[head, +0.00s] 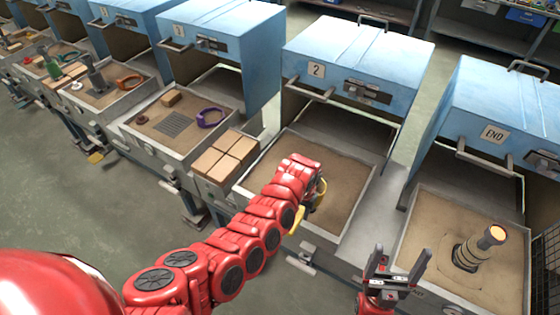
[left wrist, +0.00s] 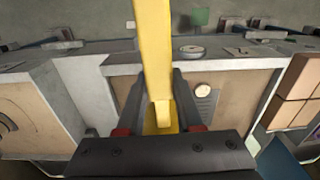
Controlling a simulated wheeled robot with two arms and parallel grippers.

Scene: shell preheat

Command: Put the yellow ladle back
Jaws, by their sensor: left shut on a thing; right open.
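The yellow ladle shows in the left wrist view (left wrist: 153,45) as a long, flat yellow bar rising between the fingers of my left gripper (left wrist: 158,88), which is shut on it. In the head view only small yellow parts of the ladle (head: 320,193) show beside my red left wrist, over the sand tray of station 2 (head: 358,214). My wrist hides the rest of the ladle and most of the left gripper there. My right gripper (head: 394,268) is open and empty, in front of the gap between station 2 and the END station.
The END station's sand tray (head: 409,232) holds an upright piece with a glowing top (head: 490,238). Brown blocks (head: 225,158) sit left of station 2. Blue ovens (head: 362,58) stand behind the trays. Station 3's tray holds a purple clamp (head: 211,117). Open floor lies at left.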

